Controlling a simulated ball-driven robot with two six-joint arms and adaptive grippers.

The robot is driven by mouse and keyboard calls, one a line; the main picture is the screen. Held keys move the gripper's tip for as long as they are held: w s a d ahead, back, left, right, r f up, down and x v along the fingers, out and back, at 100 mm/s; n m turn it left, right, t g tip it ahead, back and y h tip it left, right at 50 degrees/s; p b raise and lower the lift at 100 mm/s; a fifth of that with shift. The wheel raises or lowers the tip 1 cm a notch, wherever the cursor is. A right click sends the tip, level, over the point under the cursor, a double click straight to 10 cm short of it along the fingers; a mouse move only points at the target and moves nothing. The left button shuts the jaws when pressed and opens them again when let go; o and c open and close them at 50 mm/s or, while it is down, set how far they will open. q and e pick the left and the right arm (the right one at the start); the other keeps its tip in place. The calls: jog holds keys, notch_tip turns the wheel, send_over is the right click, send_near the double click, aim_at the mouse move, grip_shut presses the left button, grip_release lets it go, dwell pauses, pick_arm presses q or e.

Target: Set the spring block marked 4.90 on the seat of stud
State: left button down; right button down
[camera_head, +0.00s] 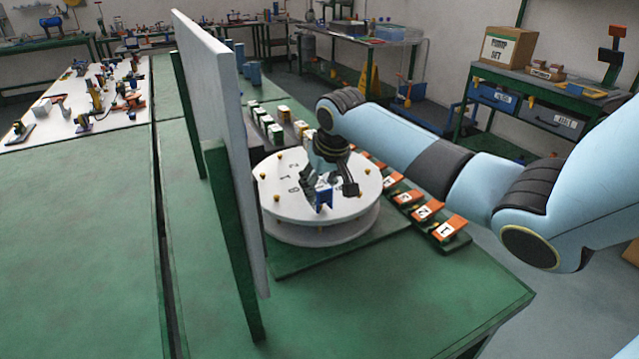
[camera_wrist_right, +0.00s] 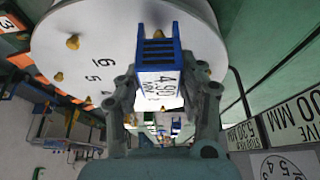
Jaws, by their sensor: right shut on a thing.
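My right gripper (camera_head: 325,187) is shut on a blue spring block (camera_head: 324,199). In the right wrist view the block (camera_wrist_right: 158,55) sits between the fingers (camera_wrist_right: 165,92), and its white label reads 4.90. The gripper holds it over the front part of a white round plate (camera_head: 285,207). The gap between block and plate cannot be told. Brass studs stand around the plate's rim, one at its left (camera_head: 262,175) and one in the wrist view (camera_wrist_right: 72,41). Numerals are printed on the plate. The gripper and block hide part of it. My left gripper is not in view.
A tall white panel (camera_head: 215,100) on green posts stands close left of the plate. Orange numbered tags (camera_head: 450,228) line a strip at the plate's right. Several small blocks (camera_head: 270,125) stand behind it. The green bench's front (camera_head: 400,300) is clear.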

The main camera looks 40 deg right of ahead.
jog(key=shift+f, duration=0.45)
jog(key=c, duration=0.8)
grip_release()
jog(key=shift+f, duration=0.1)
jog(key=shift+r, duration=0.25)
jog(key=v, duration=1.2)
jog(key=shift+r, duration=0.45)
